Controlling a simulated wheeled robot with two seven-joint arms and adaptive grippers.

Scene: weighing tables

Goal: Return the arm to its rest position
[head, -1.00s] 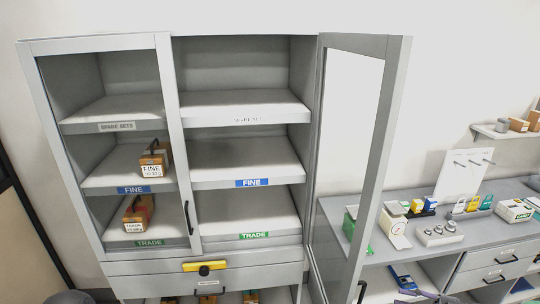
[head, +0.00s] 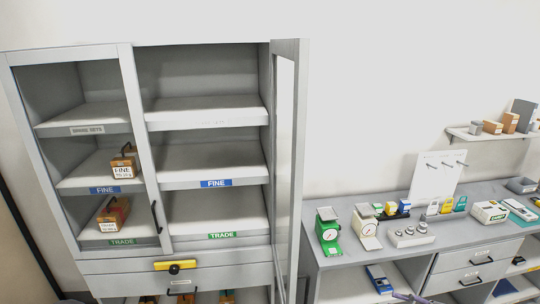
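Neither gripper shows clearly in the head view. A small dark shape at the bottom edge, right of centre, may be part of my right arm, but too little shows to tell. The grey cabinet (head: 205,53) fills the left half. Its right glass door (head: 288,150) stands open, seen nearly edge-on. Its left glass door (head: 141,150) is shut. Behind it, one wooden weight box (head: 123,168) is on the FINE shelf and another wooden box (head: 113,214) is on the TRADE shelf. The right-hand shelves are empty.
A wall shelf (head: 487,135) carries boxes.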

